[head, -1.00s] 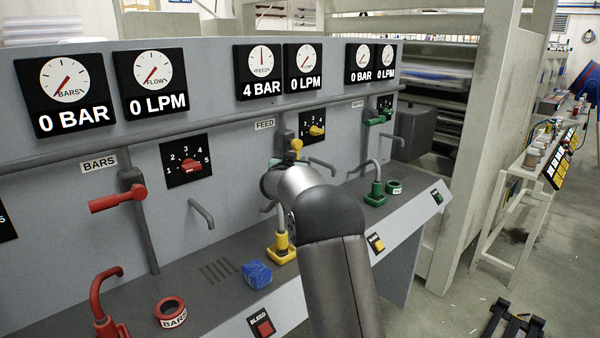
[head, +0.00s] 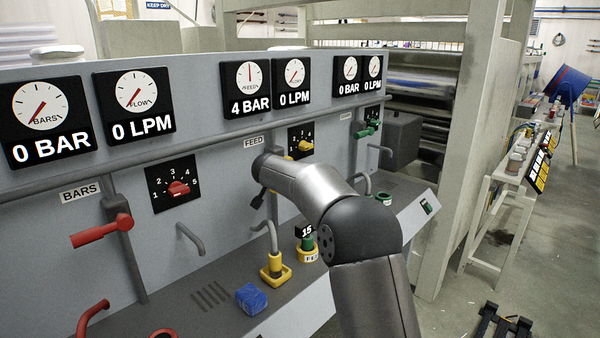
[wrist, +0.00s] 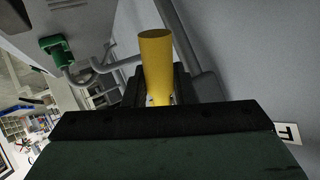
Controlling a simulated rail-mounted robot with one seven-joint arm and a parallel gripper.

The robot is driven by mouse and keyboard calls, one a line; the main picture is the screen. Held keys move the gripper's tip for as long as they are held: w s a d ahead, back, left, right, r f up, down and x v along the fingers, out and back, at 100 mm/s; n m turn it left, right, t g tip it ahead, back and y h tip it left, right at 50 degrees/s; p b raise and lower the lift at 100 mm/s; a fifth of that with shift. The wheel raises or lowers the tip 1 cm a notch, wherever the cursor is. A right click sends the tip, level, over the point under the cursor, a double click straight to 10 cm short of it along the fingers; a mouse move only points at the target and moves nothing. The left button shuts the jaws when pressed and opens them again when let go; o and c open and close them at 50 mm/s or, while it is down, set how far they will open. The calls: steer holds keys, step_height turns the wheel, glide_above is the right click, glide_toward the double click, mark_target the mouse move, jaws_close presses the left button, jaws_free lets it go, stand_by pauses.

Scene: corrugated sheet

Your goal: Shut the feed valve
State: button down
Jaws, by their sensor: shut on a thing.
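The yellow handle of the feed valve (wrist: 157,58) stands up between the jaws of my gripper (wrist: 160,92) in the wrist view. The jaws are shut on it. In the head view my arm's wrist hides the handle, below the FEED label (head: 254,142). The feed gauge (head: 249,87) reads 4 BAR and the feed flow gauge (head: 293,82) reads 0 LPM.
The red bars valve handle (head: 101,231) is at the left. A yellow-based hose fitting (head: 275,270), a blue block (head: 251,299) and a yellow FEED ring (head: 307,256) with a green-and-black item sit on the bench ledge. A green fitting (wrist: 56,48) shows in the wrist view.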

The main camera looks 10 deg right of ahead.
stand_by(0.3)
steer(key=c, duration=1.2)
jaws_free()
steer(key=shift+c, duration=0.2)
steer(key=shift+s+a+r, duration=0.1)
steer(key=shift+s, duration=0.05)
steer(key=b+v, duration=0.4)
steer(key=v, duration=1.3)
steer(key=shift+s+r, duration=0.1)
steer(key=shift+r, duration=0.05)
